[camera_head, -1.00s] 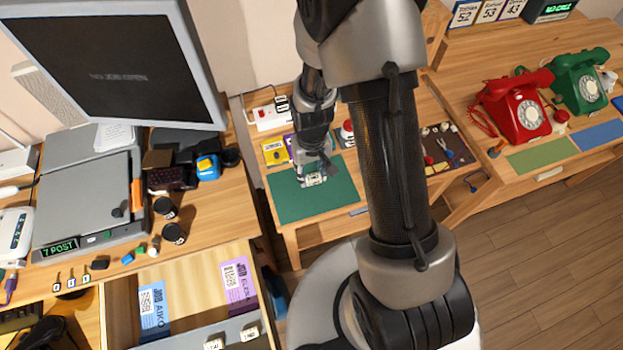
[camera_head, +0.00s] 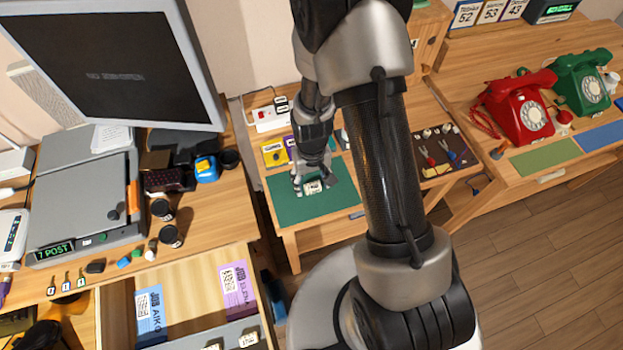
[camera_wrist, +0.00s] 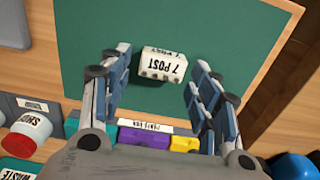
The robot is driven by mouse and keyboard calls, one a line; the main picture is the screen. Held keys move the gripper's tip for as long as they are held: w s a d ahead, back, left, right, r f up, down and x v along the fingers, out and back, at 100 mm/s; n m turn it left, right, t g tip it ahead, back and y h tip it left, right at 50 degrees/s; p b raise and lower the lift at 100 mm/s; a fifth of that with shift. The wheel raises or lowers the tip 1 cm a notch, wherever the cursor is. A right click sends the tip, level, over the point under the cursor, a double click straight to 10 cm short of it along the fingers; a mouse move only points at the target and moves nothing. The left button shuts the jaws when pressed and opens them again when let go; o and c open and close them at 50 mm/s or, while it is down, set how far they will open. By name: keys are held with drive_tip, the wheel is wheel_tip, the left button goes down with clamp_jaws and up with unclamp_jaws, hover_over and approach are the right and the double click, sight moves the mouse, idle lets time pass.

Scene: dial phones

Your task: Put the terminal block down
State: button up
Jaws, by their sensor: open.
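The terminal block (camera_wrist: 162,66) is a small cream block with black lettering that reads "7 POST" in the wrist view. It rests on the green mat (camera_wrist: 100,20) between my gripper's two fingers, with a gap on both sides. In the head view the block (camera_head: 313,187) shows at my fingertips on the green mat (camera_head: 290,208). My gripper (camera_wrist: 158,88) is open and points down at the mat. It also shows in the head view (camera_head: 312,186), where the fingers partly hide the block.
Yellow (camera_wrist: 184,143) and purple (camera_wrist: 143,137) items stand at the mat's edge, and a red-capped jar (camera_wrist: 30,131) is nearby. A white power strip (camera_head: 270,117) lies behind. Red (camera_head: 518,108) and green (camera_head: 582,82) phones stand on the right desk. An open drawer (camera_head: 190,285) is at lower left.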

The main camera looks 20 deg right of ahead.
wheel_tip(320, 180, up, 13)
drive_tip(key=p, duration=0.5)
wheel_tip(320, 180, up, 7)
drive_tip(key=t, duration=0.1)
hover_over(312, 182)
drive_tip(key=s+r+t, duration=0.3)
drive_tip(key=s+r, duration=1.3)
drive_tip(key=r, duration=0.3)
drive_tip(key=shift+s+r+t, duration=0.2)
drive_tip(key=shift+s+t, duration=0.05)
drive_tip(key=shift+t, duration=0.05)
drive_tip(key=shift+c, duration=0.4)
